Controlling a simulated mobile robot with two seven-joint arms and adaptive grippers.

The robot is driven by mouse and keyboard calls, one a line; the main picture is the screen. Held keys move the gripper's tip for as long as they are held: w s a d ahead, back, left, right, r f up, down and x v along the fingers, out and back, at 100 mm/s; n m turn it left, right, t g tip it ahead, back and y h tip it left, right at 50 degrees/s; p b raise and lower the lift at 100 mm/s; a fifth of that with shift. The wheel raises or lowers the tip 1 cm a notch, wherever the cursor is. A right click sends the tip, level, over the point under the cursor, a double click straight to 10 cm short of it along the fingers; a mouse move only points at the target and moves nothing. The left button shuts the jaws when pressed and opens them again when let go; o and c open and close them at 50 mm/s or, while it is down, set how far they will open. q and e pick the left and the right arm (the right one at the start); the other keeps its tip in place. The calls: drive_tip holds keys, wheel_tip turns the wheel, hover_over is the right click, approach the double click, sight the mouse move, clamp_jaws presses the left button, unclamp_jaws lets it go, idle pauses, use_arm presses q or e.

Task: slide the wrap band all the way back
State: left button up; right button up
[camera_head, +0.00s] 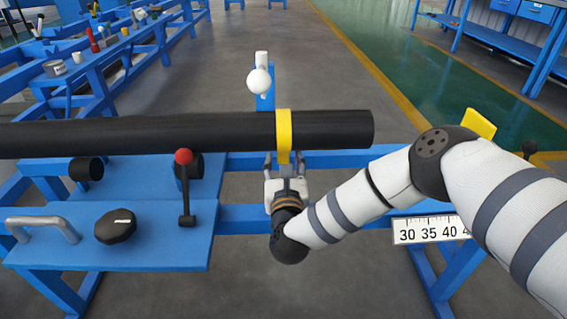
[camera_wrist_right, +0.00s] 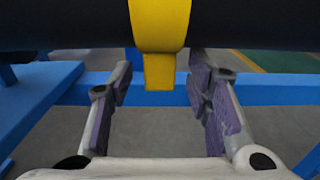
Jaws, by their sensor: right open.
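The yellow wrap band (camera_head: 284,130) sits around the long black horizontal tube (camera_head: 190,131), short of the tube's right end. A yellow tab hangs down from the band's underside. My right gripper (camera_head: 285,163) is below the tube at the band. In the right wrist view the band (camera_wrist_right: 160,25) and its tab are centred between the two open fingers (camera_wrist_right: 160,95), with a gap on each side. I see no contact with the fingers. My left gripper is not in view.
A blue bench (camera_head: 110,240) at the left carries a red-knobbed lever (camera_head: 185,185), a black dial (camera_head: 115,226) and a grey handle (camera_head: 42,230). A number scale (camera_head: 430,230) is on the blue rail at right. A white ball-shaped piece (camera_head: 259,80) stands behind the tube.

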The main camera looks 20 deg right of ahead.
clamp_jaws()
drive_tip(key=a+b, duration=0.1)
drive_tip(key=a, duration=0.1)
drive_tip(key=w+a+b, duration=0.1)
drive_tip(key=a, duration=0.1)
drive_tip(key=shift+w+a, duration=0.15)
drive_tip(key=shift+a, duration=0.25)
unclamp_jaws()
drive_tip(key=v, duration=1.2)
